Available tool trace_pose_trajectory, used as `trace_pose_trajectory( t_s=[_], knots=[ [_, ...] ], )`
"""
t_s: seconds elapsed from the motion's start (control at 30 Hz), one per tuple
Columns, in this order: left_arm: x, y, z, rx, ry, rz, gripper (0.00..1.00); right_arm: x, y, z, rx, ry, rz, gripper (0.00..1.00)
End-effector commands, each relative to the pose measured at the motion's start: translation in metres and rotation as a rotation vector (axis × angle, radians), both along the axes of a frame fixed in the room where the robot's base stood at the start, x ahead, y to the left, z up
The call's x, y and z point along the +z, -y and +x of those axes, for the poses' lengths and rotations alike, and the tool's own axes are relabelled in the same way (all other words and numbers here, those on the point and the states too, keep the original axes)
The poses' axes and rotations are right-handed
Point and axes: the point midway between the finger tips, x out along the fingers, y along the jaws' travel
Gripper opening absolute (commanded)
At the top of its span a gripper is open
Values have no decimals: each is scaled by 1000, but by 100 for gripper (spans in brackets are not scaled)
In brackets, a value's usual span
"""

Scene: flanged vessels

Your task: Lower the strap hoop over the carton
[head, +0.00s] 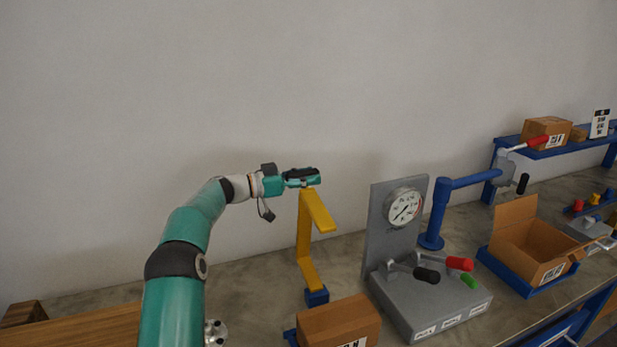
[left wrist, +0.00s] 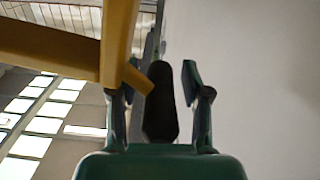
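The strap hoop, a yellow angular C-shaped frame (head: 306,237), is upright beside the carton, its lower end at a small blue block (head: 317,297). The brown carton (head: 340,322) is at the bottom of the head view, partly cut off. My left gripper (head: 302,177) is at the top of the hoop. My right gripper is not in view.
A grey panel with a dial gauge (head: 403,207) and red, black and green handles stands right of the hoop. A blue post with an arm (head: 440,210) and an open box (head: 530,245) are farther right. A wall is behind.

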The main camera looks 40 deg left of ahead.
Motion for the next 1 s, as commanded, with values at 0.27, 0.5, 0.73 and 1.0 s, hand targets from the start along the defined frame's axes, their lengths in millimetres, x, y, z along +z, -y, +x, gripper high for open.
trace_pose_trajectory(
  t_s=[0.27, 0.5, 0.73, 1.0],
  knots=[
    [0, 0, 0, 0, 0, 0, 0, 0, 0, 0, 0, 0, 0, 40],
    [1, 4, 0, -3, 0, 0, 0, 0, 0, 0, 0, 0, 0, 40],
    [-1, 7, 0, -5, 9, 14, 0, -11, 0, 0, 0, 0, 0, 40],
    [1, 35, 3, -17, 49, 86, 0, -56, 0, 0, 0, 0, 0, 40]
  ],
)
